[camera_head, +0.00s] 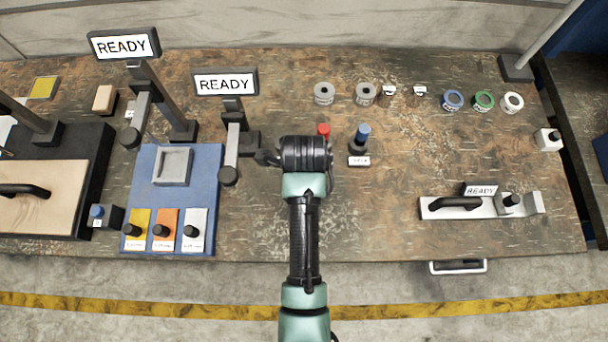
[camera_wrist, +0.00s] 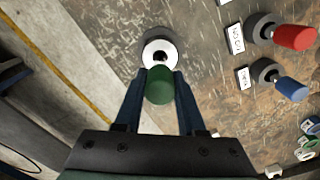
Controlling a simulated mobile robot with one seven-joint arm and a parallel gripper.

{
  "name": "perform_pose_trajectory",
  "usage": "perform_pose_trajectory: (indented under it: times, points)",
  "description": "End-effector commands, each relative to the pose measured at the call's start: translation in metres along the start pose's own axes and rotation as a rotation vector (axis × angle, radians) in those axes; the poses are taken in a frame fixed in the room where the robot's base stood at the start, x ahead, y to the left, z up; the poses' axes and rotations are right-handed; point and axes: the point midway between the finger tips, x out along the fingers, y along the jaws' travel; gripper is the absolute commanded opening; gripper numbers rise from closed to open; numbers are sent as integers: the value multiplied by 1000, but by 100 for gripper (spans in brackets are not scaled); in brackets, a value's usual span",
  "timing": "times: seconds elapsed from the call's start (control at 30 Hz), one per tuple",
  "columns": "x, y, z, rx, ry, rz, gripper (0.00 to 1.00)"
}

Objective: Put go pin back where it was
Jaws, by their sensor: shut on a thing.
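A green-handled pin (camera_wrist: 160,86) stands between the two fingers of my gripper (camera_wrist: 161,76) in the wrist view; I take it as the go pin. My gripper is shut on its green handle. Beyond the handle, in line with it, is a pale ring with a dark centre (camera_wrist: 160,50) over a dark round base; whether the pin's lower end is in it or above it, I cannot tell. In the head view my wrist hides the gripper, the green pin and this spot.
A red pin (camera_head: 323,130) and a blue pin (camera_head: 363,133) stand close on the right; the wrist view shows the red pin (camera_wrist: 294,37) and blue pin (camera_wrist: 291,88) in dark round holders with labels. A READY display stand (camera_head: 225,82) is close on the left.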

Motion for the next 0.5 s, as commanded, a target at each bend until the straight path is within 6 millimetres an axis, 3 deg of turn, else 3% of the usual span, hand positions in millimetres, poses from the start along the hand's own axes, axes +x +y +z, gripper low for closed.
perform_pose_trajectory:
  times: [0.2, 0.5]
  points:
    - [-36, -1, 1, 0, -2, -3, 0]
    - [-46, -1, 1, -91, -1, 0, 0]
